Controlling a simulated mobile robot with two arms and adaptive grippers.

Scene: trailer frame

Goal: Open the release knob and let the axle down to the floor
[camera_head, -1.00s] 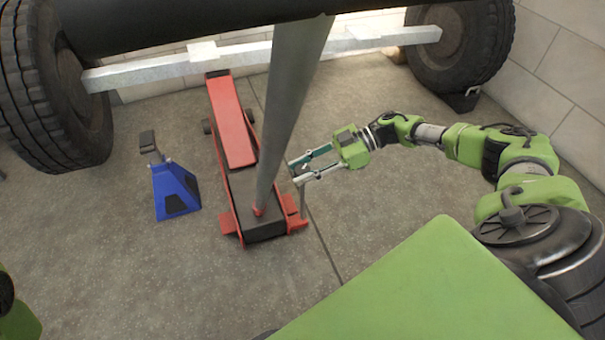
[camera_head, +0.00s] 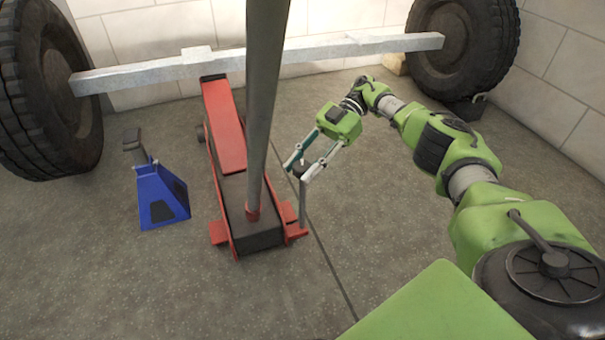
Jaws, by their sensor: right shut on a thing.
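The grey axle (camera_head: 150,74) runs across the back between two black tyres. The red floor jack (camera_head: 224,135) reaches under it, its far end at or just below the beam; contact is unclear. The jack's long grey handle (camera_head: 262,100) rises steeply past the top of the picture. The dark release knob (camera_head: 299,169) tops a thin upright rod (camera_head: 303,205) at the jack's near right corner. My right gripper (camera_head: 296,172) is shut on the knob, coming down from the upper right; its fingers partly hide the knob. My left gripper is out of view.
A blue axle stand (camera_head: 163,195) stands on the floor left of the jack, clear of the axle. The left tyre (camera_head: 45,95) and right tyre (camera_head: 462,48) are near the walls. A dark chock (camera_head: 466,110) lies by the right tyre. Floor right of the jack is open.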

